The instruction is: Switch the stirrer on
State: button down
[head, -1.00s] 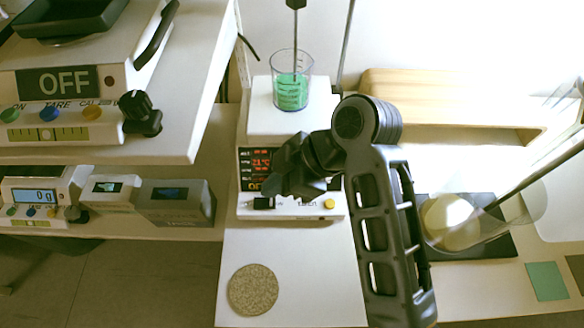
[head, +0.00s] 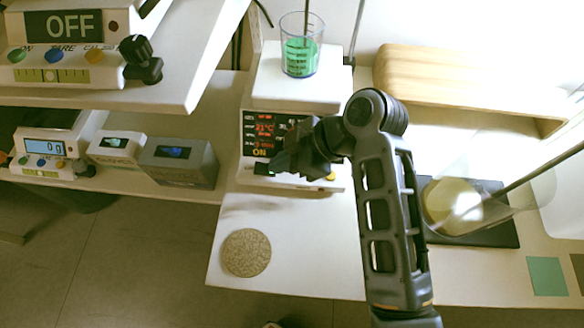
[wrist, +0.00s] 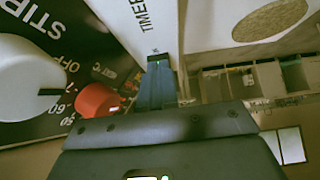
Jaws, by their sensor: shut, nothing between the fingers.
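The stirrer (head: 292,92) is a white unit with a dark front display (head: 257,130) showing red figures and a yellow "ON". A beaker of green liquid (head: 300,55) stands on it with a rod in it. A dark switch (head: 263,169) sits on the lower front strip. My gripper (head: 284,162) is shut and empty at the front panel, hiding part of the display and strip. The wrist view shows my fingertips (wrist: 158,70) by the "TIMER" strip, with a white knob (wrist: 28,78) and a red control (wrist: 97,100) left of them. I cannot tell whether they touch the panel.
A round cork mat (head: 246,253) lies on the white bench in front. A flask (head: 465,200) on a dark plate stands right. Scales (head: 55,150) and small boxes (head: 180,162) stand left, below a shelf with a larger scale (head: 65,48) reading "OFF". A wooden block (head: 450,85) stands behind.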

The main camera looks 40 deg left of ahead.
jog(key=shift+d, duration=0.1)
jog(key=shift+a, duration=0.25)
jog(key=shift+r+p, duration=0.85)
